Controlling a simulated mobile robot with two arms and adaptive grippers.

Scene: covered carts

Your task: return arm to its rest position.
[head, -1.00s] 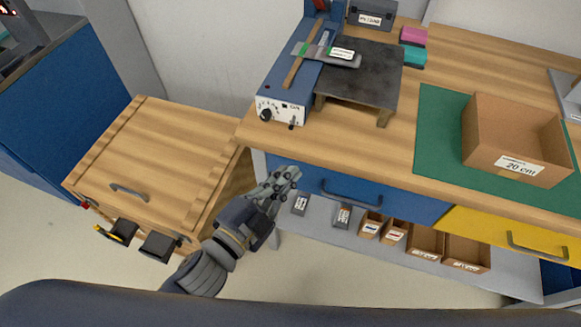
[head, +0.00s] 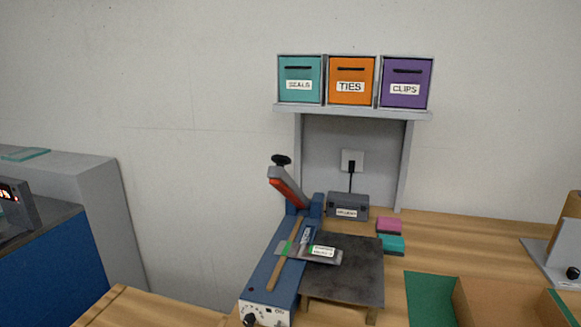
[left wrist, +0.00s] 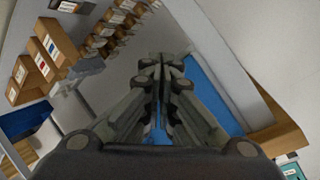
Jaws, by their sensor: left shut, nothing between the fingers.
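My left gripper (left wrist: 162,62) shows in the left wrist view, with its grey fingers together and nothing between them. A blue drawer front (left wrist: 205,75) lies beyond and to the right of the fingers in that view. Whether the fingers touch anything cannot be told. Neither arm shows in the head view now. My right gripper is in no view.
The wooden bench (head: 480,245) carries a blue sealer (head: 262,285) with a raised lever, a dark platform (head: 345,265) and an open cardboard box (head: 490,305). A wooden cart top (head: 135,308) is at lower left. Small bins (left wrist: 40,55) sit left in the wrist view.

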